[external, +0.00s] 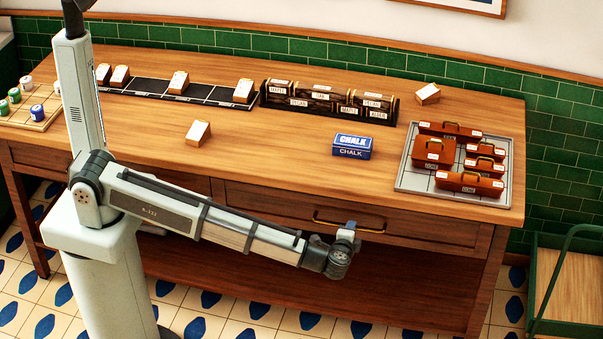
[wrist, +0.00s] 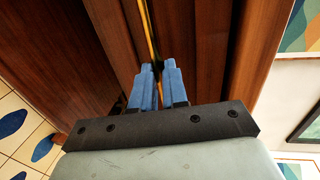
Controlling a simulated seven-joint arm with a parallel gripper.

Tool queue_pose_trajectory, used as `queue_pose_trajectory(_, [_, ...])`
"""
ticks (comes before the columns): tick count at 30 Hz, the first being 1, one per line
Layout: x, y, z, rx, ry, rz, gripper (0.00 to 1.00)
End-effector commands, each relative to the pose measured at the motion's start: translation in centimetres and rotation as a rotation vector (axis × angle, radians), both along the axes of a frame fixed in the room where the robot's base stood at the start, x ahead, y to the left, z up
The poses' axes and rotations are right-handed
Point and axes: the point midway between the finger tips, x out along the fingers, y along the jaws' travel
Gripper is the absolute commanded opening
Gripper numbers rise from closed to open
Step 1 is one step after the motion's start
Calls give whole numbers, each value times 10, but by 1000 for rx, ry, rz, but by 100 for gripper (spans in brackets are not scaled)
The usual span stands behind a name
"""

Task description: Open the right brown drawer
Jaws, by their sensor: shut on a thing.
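The right brown drawer (external: 285,205) is in the front of the wooden table, with a long brass bar handle (external: 335,223). In the external view its front looks about flush with the table frame. My gripper (external: 350,228) is at the right part of this handle. In the wrist view the blue fingers of my gripper (wrist: 158,68) are close together around the brass handle (wrist: 148,30), shut on it. The spot where the fingers meet the bar is partly hidden by the fingers.
A green cart (external: 565,285) stands at the right. The floor before the drawer looks clear apart from my arm.

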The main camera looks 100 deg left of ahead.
Motion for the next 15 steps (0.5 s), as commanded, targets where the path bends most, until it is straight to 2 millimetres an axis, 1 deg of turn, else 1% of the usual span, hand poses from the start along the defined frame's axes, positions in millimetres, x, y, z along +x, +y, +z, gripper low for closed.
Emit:
queue_pose_trajectory(5, [0,-25,0,-1,-1,-3,0])
queue_pose_trajectory(8, [1,-50,0,0,0,-4,0])
queue_pose_trajectory(14, [1,-114,0,-1,1,-6,0])
queue_pose_trajectory(15, [1,-128,0,-1,0,-6,0])
